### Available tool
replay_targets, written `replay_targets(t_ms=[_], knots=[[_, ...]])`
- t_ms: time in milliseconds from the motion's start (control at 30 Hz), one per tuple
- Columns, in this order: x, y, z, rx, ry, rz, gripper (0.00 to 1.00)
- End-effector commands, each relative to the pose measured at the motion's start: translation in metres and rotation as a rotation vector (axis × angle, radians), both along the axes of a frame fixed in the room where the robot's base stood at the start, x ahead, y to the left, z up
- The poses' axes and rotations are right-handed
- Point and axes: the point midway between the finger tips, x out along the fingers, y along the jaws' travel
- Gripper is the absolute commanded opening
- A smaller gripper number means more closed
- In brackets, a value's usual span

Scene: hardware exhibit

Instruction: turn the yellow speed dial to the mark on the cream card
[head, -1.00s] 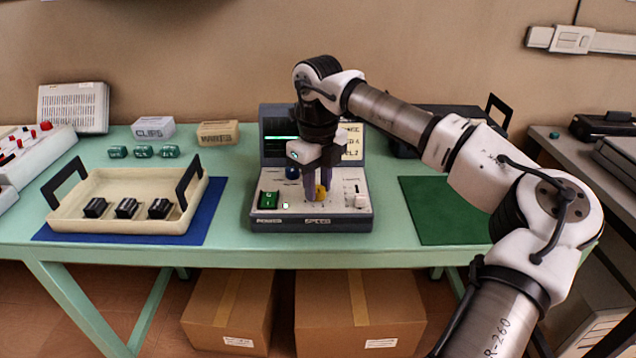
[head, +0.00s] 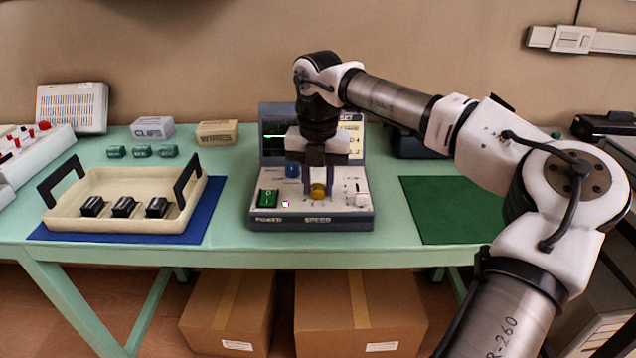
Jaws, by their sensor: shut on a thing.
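The yellow speed dial (head: 318,190) sits on the sloped front panel of the grey control unit (head: 270,224), above the word SPEED. My gripper (head: 318,188) points down over the panel, with one finger on each side of the dial, shut on it. The dial's pointer and the scale marks around it are too small to read. The cream card (head: 352,143) stands on the unit's upright back part, right of the dark screen; my gripper and wrist partly cover it, and its mark cannot be made out.
On the panel are a green power switch (head: 268,198), a blue knob (head: 292,171) and a white slider (head: 362,199). A cream tray (head: 110,222) with black blocks stands on a blue mat at left. A green mat (head: 440,222) at right is bare.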

Motion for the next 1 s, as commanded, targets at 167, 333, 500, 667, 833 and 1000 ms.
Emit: replay_targets(t_ms=[167, 333, 500, 667, 833, 1000], knots=[[0.0005, -0.0003, -0.0001, -0.001, -0.003, -0.149, 0.06], [0.0003, -0.0001, -0.0001, 0.0, -0.002, -0.265, 0.06], [0.0004, -0.0003, 0.0002, -0.001, -0.002, -0.344, 0.06], [0.0004, -0.0002, 0.0003, 0.0, -0.002, -0.389, 0.06], [0.0004, -0.0001, 0.0005, 0.001, -0.001, -0.408, 0.06], [0.0004, -0.0001, 0.0005, 0.001, -0.001, -0.411, 0.06]])
